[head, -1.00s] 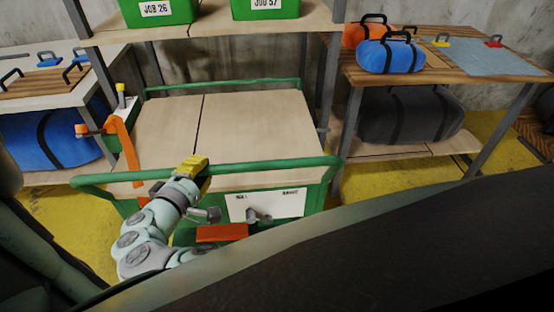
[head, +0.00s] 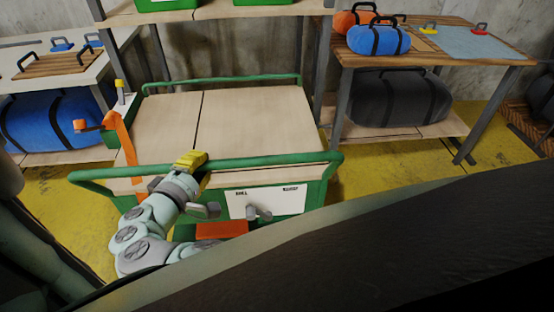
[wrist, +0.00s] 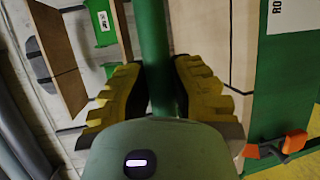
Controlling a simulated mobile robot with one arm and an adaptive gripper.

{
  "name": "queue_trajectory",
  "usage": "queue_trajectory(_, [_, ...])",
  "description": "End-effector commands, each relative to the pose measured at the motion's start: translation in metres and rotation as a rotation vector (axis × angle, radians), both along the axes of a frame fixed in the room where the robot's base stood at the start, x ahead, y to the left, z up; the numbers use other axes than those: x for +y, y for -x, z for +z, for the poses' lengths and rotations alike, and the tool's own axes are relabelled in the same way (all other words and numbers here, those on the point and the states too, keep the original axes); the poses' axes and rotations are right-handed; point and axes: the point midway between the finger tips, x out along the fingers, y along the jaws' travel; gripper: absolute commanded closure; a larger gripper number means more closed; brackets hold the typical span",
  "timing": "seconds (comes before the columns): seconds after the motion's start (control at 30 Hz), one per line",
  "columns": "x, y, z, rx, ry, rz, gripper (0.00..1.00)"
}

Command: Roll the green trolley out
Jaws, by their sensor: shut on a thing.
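The green trolley (head: 255,140) has a pale wooden top in two panels, a green rail at its far end and a green push handle (head: 270,160) at the near end. My gripper (head: 192,160), with yellow ridged fingers, is shut on the near handle, left of its middle. In the wrist view the green bar (wrist: 155,60) runs between the two yellow fingers (wrist: 155,95). A white label (head: 265,203) and a grey latch (head: 258,213) are on the trolley's near face. An orange strap (head: 122,135) hangs at its left side. The trolley's wheels are hidden.
A shelf with green bins (head: 265,2) stands behind the trolley. A wooden table (head: 500,55) with blue and orange bags is at the right, a white bench (head: 50,75) at the left. Yellow floor (head: 400,180) is clear at the right.

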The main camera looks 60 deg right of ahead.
Motion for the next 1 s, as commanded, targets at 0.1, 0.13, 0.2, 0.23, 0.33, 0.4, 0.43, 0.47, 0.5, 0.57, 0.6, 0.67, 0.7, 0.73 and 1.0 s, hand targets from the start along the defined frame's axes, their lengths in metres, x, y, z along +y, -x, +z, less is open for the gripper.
queue_trajectory(0.1, [-0.001,0.002,-0.001,0.002,-0.001,-0.007,1.00])
queue_trajectory(0.13, [-0.001,0.002,-0.001,0.002,-0.001,-0.007,1.00])
queue_trajectory(0.2, [-0.001,0.002,-0.001,0.002,-0.001,-0.007,0.75])
queue_trajectory(0.23, [-0.001,0.002,-0.001,0.002,-0.001,-0.007,0.72])
queue_trajectory(0.33, [-0.001,0.002,0.000,0.001,0.000,-0.006,0.62])
queue_trajectory(0.4, [-0.001,0.002,0.000,0.001,0.000,-0.005,0.55])
queue_trajectory(0.43, [-0.001,0.001,0.000,0.001,0.001,-0.005,0.52])
queue_trajectory(0.47, [-0.001,0.001,0.000,0.001,0.001,-0.004,0.49])
queue_trajectory(0.5, [-0.001,0.001,0.000,0.001,0.001,-0.004,0.45])
queue_trajectory(0.57, [-0.001,0.001,0.000,0.000,0.000,-0.003,0.45])
queue_trajectory(0.6, [-0.001,0.001,0.000,0.000,0.000,-0.003,0.45])
queue_trajectory(0.67, [0.000,0.001,0.000,0.000,0.000,-0.003,0.45])
queue_trajectory(0.7, [0.000,0.001,0.000,0.000,0.001,-0.003,0.45])
queue_trajectory(0.73, [0.000,0.001,0.000,0.000,0.001,-0.003,0.45])
queue_trajectory(1.0, [-0.002,0.001,0.016,-0.006,0.002,-0.008,0.45])
